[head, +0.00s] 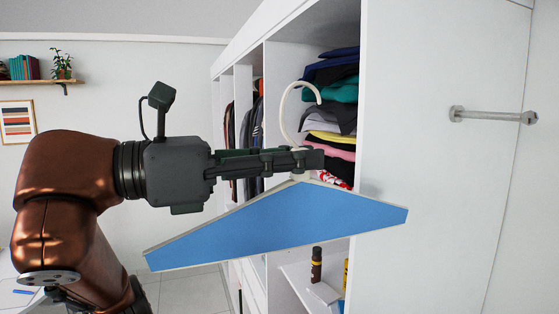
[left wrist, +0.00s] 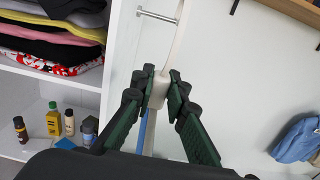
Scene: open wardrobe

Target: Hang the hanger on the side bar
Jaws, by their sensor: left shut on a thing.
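The hanger (head: 285,225) has a white hook and a wide blue body with a pale rim. My left gripper (head: 312,160) is shut on the hanger's neck, just below the hook. The hook points up and the body hangs below the fingers. In the left wrist view the fingers (left wrist: 160,88) pinch the white neck, and the blue body shows as a thin edge below. The side bar (head: 493,116) is a short metal rod on the white side panel, to the right of the hanger and apart from it. It also shows in the left wrist view (left wrist: 156,16). My right gripper is not in view.
The open white wardrobe (head: 385,270) holds folded clothes (head: 332,95) on a shelf and hanging clothes (head: 245,125) farther left. Small bottles (left wrist: 54,118) stand on a lower shelf. The panel around the side bar is clear.

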